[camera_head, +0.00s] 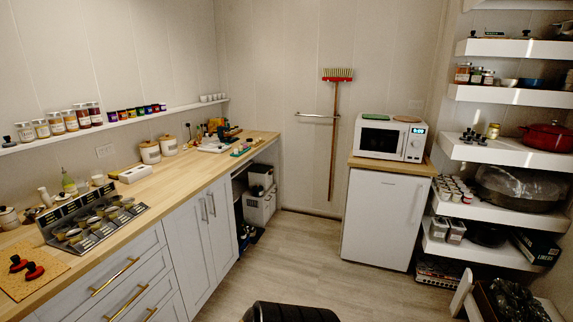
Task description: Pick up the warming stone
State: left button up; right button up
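I cannot pick out the warming stone for certain in the head view. A large, dark grey, rounded object (520,186) sits on a right-hand wall shelf below the red pot; it looks mottled and shiny, and I cannot tell what it is. A smaller dark round object (487,234) is on the shelf below, partly hidden. Neither of my grippers is in view.
The wooden counter (150,187) along the left wall holds jars, a tilted tray of small bowls (93,222) and red-handled items (33,271). A microwave (390,137) stands on a white fridge (384,217) at the back. The middle floor (300,260) is clear.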

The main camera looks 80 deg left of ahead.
aim_at(34, 272)
jog(key=u, duration=3.55)
jog(key=i+u, duration=0.3)
jog(key=i, duration=0.15)
jog(key=i+l+u, duration=0.15)
jog(key=i+u, duration=0.2)
jog(key=i, duration=0.15)
